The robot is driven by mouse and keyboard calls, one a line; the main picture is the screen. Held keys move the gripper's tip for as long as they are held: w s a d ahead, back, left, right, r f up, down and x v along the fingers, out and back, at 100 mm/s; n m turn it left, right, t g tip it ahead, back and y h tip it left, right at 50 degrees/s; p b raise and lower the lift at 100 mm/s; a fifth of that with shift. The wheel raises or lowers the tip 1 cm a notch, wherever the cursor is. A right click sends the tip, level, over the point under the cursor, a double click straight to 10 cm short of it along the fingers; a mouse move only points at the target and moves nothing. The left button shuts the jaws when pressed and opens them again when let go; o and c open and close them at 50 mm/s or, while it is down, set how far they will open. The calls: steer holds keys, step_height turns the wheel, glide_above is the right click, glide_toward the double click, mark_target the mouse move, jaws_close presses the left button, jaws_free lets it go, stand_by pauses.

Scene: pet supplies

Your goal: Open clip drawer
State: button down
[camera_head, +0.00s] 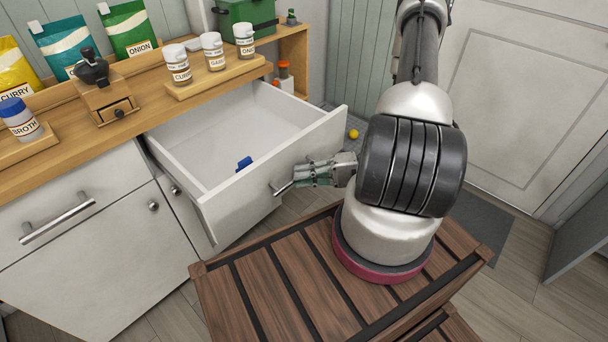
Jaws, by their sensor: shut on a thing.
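The white clip drawer (232,199) stands pulled well out of the counter. Its inside shows, with a small blue thing (244,163) lying on the drawer floor near the front. My gripper (292,184) is at the drawer's metal handle (281,190) on the front panel. Its fingers are shut on the handle. The fingers hide part of the handle. My arm comes in from the upper right.
A slatted wooden platform (290,285) lies below my arm. A closed drawer (70,205) is to the left. The wooden counter (60,150) holds labelled jars (178,64), bags (128,29) and a grinder (100,85). A yellow ball (353,134) lies on the floor behind.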

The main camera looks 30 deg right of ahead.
steer(key=shift+s+d, duration=0.2)
steer(key=shift+s, duration=0.2)
steer(key=c, duration=1.5)
jaws_free()
steer(key=shift+r, duration=0.1)
